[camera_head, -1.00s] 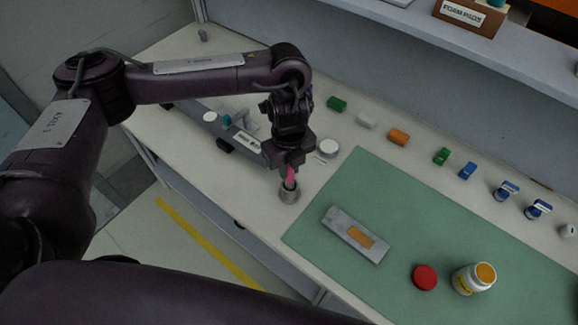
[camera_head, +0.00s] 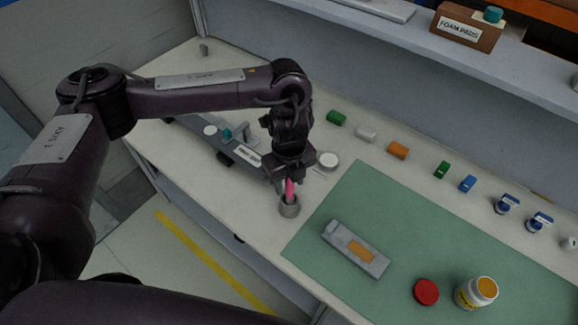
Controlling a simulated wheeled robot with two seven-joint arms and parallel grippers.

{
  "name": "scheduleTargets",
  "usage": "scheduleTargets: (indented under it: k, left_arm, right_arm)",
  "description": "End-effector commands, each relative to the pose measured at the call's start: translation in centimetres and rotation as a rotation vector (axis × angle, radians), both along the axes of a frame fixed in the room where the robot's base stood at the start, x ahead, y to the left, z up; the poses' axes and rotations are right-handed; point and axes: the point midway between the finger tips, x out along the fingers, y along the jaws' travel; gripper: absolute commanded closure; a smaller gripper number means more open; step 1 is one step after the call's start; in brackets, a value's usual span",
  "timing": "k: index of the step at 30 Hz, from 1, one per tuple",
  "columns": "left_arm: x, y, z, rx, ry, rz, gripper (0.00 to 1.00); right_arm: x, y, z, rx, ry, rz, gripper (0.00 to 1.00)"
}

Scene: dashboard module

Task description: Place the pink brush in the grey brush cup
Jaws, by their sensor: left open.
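The pink brush (camera_head: 290,189) stands upright with its lower end inside the grey brush cup (camera_head: 289,208). The cup stands on the white bench, left of the green mat. My left gripper (camera_head: 286,181) is directly above the cup, around the upper part of the brush, with its jaws open. The brush's top is hidden by the gripper, and its lower end is hidden by the cup wall. My right gripper does not show.
A grey block with an orange patch (camera_head: 356,249), a red lid (camera_head: 426,291) and a white jar (camera_head: 476,293) are on the green mat (camera_head: 330,208). A white round container (camera_head: 328,160) stands behind the gripper. Small coloured blocks line the back. A grey rail (camera_head: 218,141) lies left.

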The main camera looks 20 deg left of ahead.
Motion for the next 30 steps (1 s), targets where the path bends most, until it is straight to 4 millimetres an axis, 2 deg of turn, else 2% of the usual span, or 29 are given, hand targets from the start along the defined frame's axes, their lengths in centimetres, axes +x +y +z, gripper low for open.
scheduleTargets:
  k: [12,18,23,30]
  left_arm:
    - [0.2,0.1,7.5,0.002,-0.007,-0.001,0.58]
    - [0.2,0.1,10.3,0.001,-0.004,-0.001,0.58]
    - [0.1,0.1,11.5,0.0,-0.003,0.001,0.58]
    - [0.1,0.1,11.7,0.0,0.0,0.001,0.58]
  right_arm:
    - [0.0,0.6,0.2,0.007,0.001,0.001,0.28]
    - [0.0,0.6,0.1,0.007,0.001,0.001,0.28]
    - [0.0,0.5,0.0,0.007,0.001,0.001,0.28]
    - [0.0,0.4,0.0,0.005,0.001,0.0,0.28]
